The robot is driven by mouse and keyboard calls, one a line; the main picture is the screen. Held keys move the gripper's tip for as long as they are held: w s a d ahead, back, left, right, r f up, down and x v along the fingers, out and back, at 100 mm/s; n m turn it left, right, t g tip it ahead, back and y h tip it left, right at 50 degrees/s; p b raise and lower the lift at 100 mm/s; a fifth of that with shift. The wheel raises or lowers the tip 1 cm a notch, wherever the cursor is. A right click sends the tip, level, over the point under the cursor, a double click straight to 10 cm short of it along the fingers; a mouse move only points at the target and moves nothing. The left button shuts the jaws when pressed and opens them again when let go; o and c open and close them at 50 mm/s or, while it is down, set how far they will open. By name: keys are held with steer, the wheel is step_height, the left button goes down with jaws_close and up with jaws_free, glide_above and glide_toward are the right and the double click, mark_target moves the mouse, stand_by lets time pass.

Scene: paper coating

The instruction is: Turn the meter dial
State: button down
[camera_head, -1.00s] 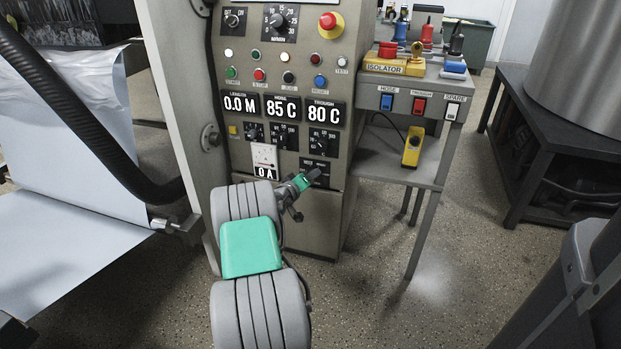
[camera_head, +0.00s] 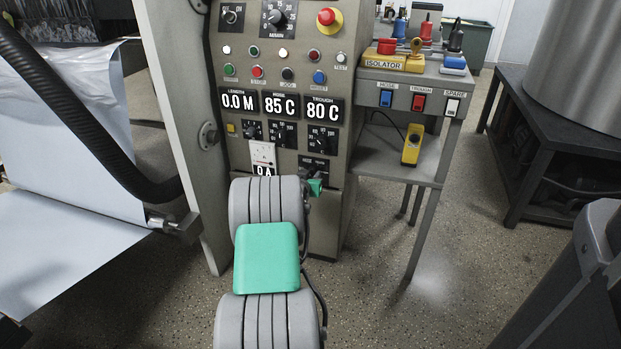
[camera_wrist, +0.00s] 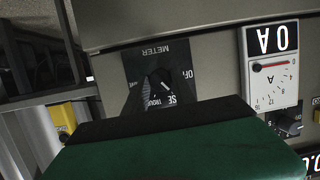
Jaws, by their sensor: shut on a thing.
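The meter dial (camera_head: 314,163) is on a black plate low on the grey control panel. In the wrist view, its plate, lettered METER (camera_wrist: 152,56), appears upside down. My gripper (camera_head: 312,178) is at the panel, with its fingers shut on the dial's knob. My arm comes up from below, and its green end pad fills the bottom of the wrist view. The pad and fingers hide much of the knob and the lower part of the plate. I cannot tell exactly which mark the dial points to.
The ammeter (camera_head: 263,157) beside the dial reads 0 A; its red needle shows in the wrist view (camera_wrist: 270,66). Other knobs and lit buttons sit above. A shelf table with an isolator box (camera_head: 393,62) stands to the right. Floor in front is open.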

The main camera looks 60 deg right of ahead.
steer(key=shift+m+t, duration=0.3)
steer(key=shift+m, duration=0.1)
stand_by(0.3)
steer(key=c, duration=1)
jaws_free()
steer(key=shift+c, duration=0.2)
steer(key=shift+a+r, duration=0.15)
steer(key=shift+a, duration=0.1)
steer(key=p+v, duration=0.2)
steer(key=v, duration=0.5)
steer(key=shift+p, duration=0.35)
steer(key=shift+a, duration=0.1)
